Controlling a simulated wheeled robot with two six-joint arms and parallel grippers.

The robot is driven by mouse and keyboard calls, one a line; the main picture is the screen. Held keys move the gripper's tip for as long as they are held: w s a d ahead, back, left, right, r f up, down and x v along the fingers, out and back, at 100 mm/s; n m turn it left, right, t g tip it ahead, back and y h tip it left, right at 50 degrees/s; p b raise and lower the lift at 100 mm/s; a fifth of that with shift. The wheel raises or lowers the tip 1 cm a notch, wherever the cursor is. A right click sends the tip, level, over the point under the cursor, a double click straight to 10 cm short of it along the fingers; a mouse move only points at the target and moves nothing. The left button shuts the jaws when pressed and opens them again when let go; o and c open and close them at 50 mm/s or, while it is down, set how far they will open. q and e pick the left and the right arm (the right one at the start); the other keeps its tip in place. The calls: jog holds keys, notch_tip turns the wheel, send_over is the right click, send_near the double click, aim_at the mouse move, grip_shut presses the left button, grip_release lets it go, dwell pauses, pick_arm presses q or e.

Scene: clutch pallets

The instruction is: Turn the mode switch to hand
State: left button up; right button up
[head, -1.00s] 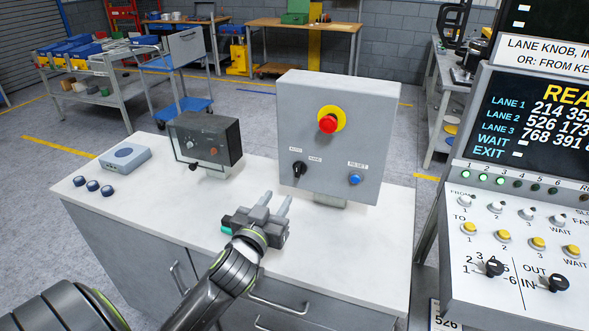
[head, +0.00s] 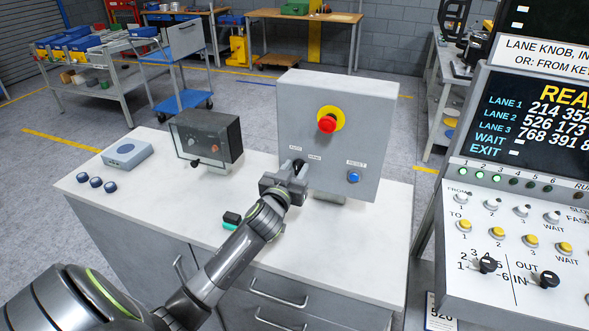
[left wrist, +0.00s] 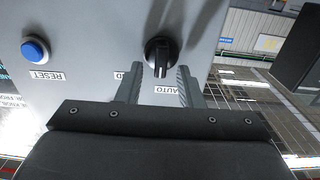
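The other label is mostly hidden by a finger. My left gripper (head: 297,170) is at the box front by the knob. In the left wrist view its open fingers (left wrist: 160,70) stand either side of the knob's lower end, with gaps visible. My right gripper is not in view.
A red emergency button (head: 327,124) on yellow sits above the knob, and a blue reset button (head: 353,177) to its right. A smaller dark box (head: 206,140) stands left. A black and green object (head: 231,219) lies on the bench (head: 350,230). A lane console (head: 520,215) stands right.

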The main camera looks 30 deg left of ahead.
pick_arm(q)
jog(key=shift+c, duration=0.2)
grip_shut()
jog(key=m, duration=0.2)
jog(key=m+p, duration=0.1)
jog(key=m, duration=0.2)
jog(key=shift+w+d+m+p, duration=0.1)
jog(key=shift+d+m+p, duration=0.25)
jog(key=shift+m+p, duration=0.05)
jog(key=m, duration=0.2)
jog(key=shift+d+f+m+p, duration=0.1)
jog(key=shift+m+p, duration=0.2)
jog(key=shift+p, duration=0.1)
jog(key=shift+d+f+m+p, duration=0.15)
jog(key=shift+m+p, duration=0.3)
jog(key=shift+m, duration=1.15)
jog(key=shift+f, duration=0.1)
